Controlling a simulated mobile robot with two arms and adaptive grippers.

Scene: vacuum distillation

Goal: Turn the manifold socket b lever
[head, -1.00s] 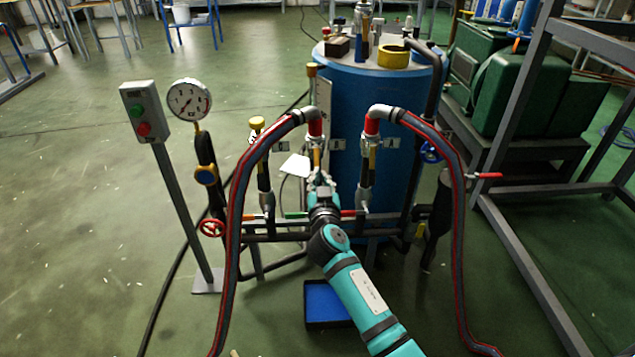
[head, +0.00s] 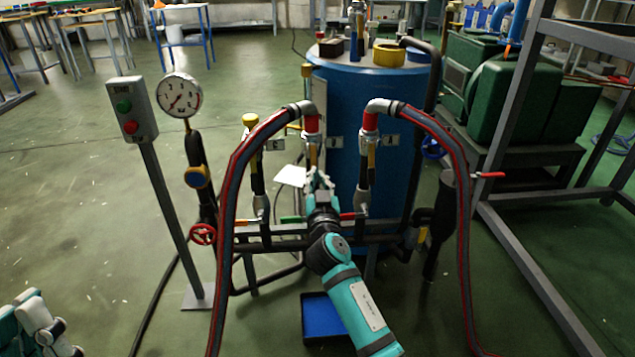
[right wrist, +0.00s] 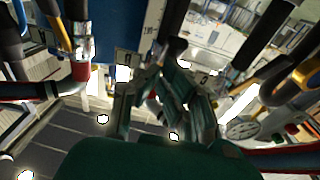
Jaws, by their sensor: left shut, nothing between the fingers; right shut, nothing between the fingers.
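The manifold (head: 272,243) is a dark pipe rack in front of the blue tank, with several upright sockets. A green lever (head: 291,219) shows left of my right gripper, a red lever (head: 348,216) right of it, and another red lever (head: 246,218) further left. Small letter tags (head: 335,143) sit by the sockets; I cannot read them surely. My right gripper (head: 319,182) is shut and empty, in front of the middle socket; whether it touches is unclear. Its fingers fill the middle of the right wrist view (right wrist: 170,95). My left gripper (head: 40,318) is shut at the lower left, partly cut off.
Two red-striped hoses (head: 232,210) (head: 462,200) arch down on both sides of my right arm. A gauge (head: 180,95), a button post (head: 133,110) and a red handwheel (head: 203,234) stand left. A blue tray (head: 322,315) lies below.

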